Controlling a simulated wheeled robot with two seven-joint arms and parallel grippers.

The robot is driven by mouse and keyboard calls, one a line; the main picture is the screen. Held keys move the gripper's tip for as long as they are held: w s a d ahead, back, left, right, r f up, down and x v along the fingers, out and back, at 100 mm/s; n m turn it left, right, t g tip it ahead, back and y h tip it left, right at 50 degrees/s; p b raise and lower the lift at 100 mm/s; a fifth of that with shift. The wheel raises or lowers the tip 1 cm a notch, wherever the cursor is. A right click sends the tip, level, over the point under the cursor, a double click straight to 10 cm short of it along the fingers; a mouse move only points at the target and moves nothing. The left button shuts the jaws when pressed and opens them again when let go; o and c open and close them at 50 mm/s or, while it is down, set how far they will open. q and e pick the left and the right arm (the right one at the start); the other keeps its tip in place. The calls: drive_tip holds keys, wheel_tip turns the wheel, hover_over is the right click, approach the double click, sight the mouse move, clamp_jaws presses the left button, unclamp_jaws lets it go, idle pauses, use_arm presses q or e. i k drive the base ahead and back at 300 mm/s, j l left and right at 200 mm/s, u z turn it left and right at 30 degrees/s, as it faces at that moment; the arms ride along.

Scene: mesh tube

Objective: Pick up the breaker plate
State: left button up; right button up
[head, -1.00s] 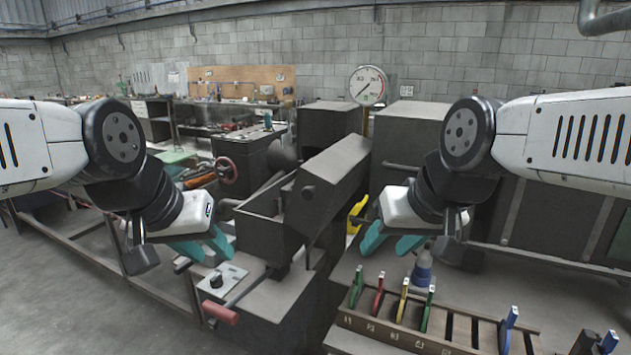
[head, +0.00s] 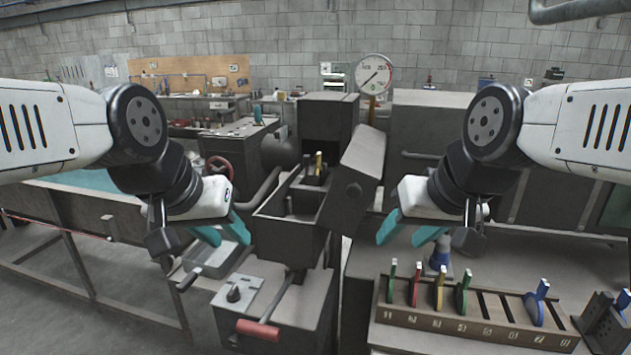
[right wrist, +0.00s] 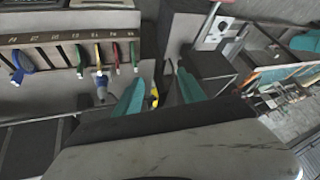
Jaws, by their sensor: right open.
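I cannot tell for sure which thing is the breaker plate. An open dark metal box (head: 290,232) in the middle of the head view holds small upright parts, one with a yellow top (head: 318,164). A rack (head: 452,326) at lower right holds several coloured upright pieces: green, red (head: 416,284), yellow (head: 439,287) and blue (head: 539,303). My left gripper (head: 222,233) is open and empty, left of the box. My right gripper (head: 405,230) is open and empty, right of the box and above the rack's back; its spread teal fingers also show in the right wrist view (right wrist: 160,95).
A slanted dark lid (head: 356,185) stands on the box's right side. A red-handled lever (head: 257,330) and a control plate with a knob (head: 235,292) are in front. A blue-and-white bottle (head: 440,255) stands behind the rack. A metal tray (head: 217,260) lies below my left gripper.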

sight(310, 179)
drive_tip(key=j, duration=0.6)
drive_tip(key=i+j, duration=0.15)
drive_tip(key=j, duration=0.25)
drive_tip(key=i+j, duration=0.1)
drive_tip(key=j, duration=0.3)
drive_tip(key=i+j, duration=0.15)
drive_tip(key=j, duration=0.2)
